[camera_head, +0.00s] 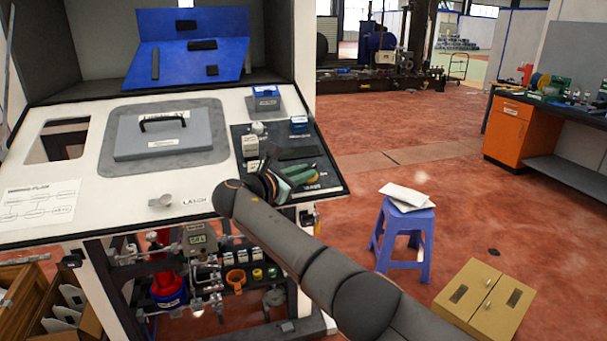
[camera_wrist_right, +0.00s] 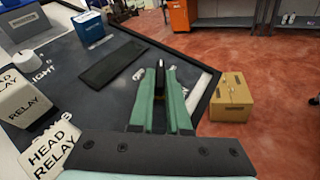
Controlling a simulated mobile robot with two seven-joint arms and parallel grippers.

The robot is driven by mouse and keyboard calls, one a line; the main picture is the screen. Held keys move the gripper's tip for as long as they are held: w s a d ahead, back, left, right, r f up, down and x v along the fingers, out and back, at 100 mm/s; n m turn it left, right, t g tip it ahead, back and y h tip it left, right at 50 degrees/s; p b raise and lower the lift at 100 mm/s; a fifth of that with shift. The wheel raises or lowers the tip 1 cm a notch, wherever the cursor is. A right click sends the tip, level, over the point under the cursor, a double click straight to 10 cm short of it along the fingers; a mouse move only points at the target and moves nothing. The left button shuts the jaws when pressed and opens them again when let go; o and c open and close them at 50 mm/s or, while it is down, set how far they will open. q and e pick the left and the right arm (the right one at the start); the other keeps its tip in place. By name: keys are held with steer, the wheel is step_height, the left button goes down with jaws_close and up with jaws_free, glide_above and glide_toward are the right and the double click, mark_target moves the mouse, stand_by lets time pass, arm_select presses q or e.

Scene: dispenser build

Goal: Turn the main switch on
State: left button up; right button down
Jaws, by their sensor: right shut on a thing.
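A dark control panel (camera_head: 240,140) is set in the right end of the white console top. My right gripper (camera_head: 297,172), with green fingers, is low over this panel near its front right edge. In the right wrist view its fingers (camera_wrist_right: 161,78) are closed around a small dark upright piece (camera_wrist_right: 160,70), which looks like the main switch's lever. The fingers hide most of it, and its on or off position cannot be read. My left gripper is not in view.
White blocks marked HEAD RELAY (camera_wrist_right: 20,98) and a blue-topped box (camera_wrist_right: 88,28) stand on the panel near my gripper. A flat black plate (camera_wrist_right: 112,63) lies between. A grey lid with a handle (camera_head: 160,135) is at the left. A blue stool (camera_head: 402,235) stands right of the console.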

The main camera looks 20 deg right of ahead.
steer(key=shift+m, duration=0.3)
stand_by(0.4)
steer(key=c, duration=0.9)
jaws_free()
steer(key=shift+a, duration=0.1)
steer(key=b+v, duration=0.1)
steer(key=v, duration=1.1)
steer(key=shift+a+r+b, duration=0.1)
steer(key=shift+a+b, duration=0.1)
steer(key=shift+b, duration=0.1)
